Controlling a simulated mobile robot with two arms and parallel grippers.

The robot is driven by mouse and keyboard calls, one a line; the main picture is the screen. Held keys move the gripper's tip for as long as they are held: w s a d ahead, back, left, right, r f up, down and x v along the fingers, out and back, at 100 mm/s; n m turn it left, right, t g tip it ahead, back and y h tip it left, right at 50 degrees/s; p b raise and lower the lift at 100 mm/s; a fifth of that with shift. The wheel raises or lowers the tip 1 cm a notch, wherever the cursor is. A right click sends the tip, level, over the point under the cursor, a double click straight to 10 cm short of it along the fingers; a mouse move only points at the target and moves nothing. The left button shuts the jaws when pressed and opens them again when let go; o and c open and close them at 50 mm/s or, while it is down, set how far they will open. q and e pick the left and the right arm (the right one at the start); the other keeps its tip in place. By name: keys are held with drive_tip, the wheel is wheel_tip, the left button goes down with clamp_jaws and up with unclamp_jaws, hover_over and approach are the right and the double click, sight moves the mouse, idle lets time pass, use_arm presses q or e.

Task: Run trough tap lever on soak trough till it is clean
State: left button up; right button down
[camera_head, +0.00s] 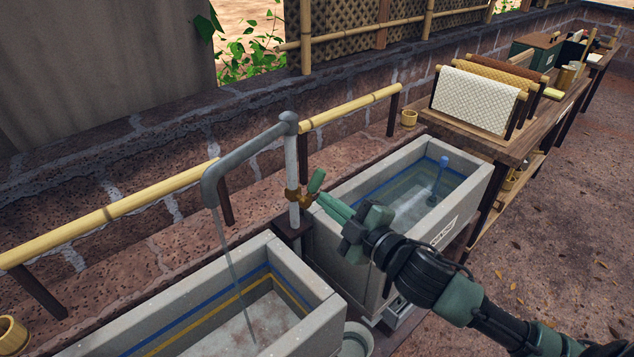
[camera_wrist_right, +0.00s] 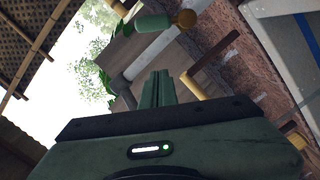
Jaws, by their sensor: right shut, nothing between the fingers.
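The tap lever (camera_head: 316,181) is a short green handle on a brass valve (camera_head: 298,197) on the grey standpipe. It also shows in the right wrist view as a green grip (camera_wrist_right: 153,23) at the top. The grey spout (camera_head: 212,190) bends over the left stone trough (camera_head: 323,328), and a thin stream of water falls into it. This trough has blue and yellow lines inside. My right gripper (camera_head: 330,203) is shut and empty, its fingertips close beside the valve, just below the lever. In the wrist view the closed fingers (camera_wrist_right: 158,88) are apart from the lever. My left gripper is not in view.
A second stone trough (camera_head: 470,167) holds water and a blue upright pipe (camera_head: 440,170). A bamboo rail (camera_head: 120,212) runs behind the troughs. A wooden table (camera_head: 520,145) with draped patterned sheets (camera_head: 478,99) stands at the right. Open ground lies at the far right.

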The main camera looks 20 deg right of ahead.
sight(317, 186)
drive_tip(key=w, duration=0.2)
drive_tip(key=w+f+p, duration=0.1)
drive_tip(key=w, duration=0.5)
drive_tip(key=shift+w+f+p, duration=0.2)
drive_tip(key=shift+f+p, duration=0.1)
drive_tip(key=shift+f, duration=0.1)
drive_tip(key=shift+w+d+f, duration=0.25)
drive_tip(key=shift+d+f, duration=0.15)
drive_tip(key=shift+d, duration=0.15)
